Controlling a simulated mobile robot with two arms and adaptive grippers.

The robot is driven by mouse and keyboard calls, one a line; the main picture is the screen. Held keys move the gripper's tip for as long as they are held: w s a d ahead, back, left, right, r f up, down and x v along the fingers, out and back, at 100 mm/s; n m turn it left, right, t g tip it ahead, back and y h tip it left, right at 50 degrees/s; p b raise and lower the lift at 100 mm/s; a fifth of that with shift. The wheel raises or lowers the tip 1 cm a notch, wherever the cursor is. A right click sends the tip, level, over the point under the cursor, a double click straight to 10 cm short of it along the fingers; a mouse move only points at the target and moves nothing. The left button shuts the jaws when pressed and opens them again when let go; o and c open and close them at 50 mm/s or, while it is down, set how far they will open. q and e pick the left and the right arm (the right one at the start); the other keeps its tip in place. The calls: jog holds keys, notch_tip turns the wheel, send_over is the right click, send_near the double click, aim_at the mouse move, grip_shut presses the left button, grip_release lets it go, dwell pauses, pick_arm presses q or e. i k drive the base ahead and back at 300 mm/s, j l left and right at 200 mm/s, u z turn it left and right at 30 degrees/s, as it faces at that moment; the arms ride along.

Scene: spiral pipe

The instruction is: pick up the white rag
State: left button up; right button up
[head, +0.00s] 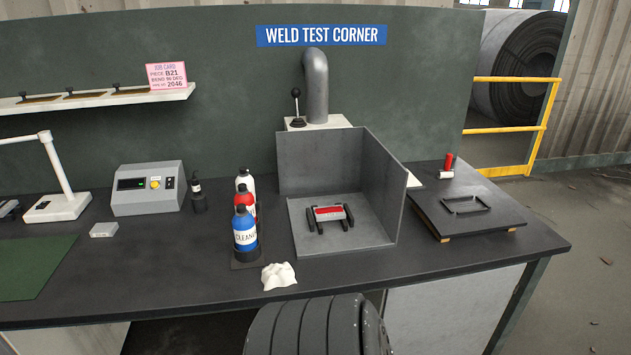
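The white rag (278,276) lies crumpled on the dark bench top (130,295), close to its front edge. It sits just in front and to the right of the blue cleaner bottle (245,233). The whole rag is in the open in the head view, with nothing lying on it. Neither of my grippers shows in this view.
Several bottles stand in a row behind the rag. A grey corner shield (378,185) to its right holds a red and black device (330,214). A large dark ribbed cylinder (305,328) rises before the bench edge. Bench left of the rag is clear.

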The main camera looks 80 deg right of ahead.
aim_at(276, 275)
jog(key=z, duration=2.4)
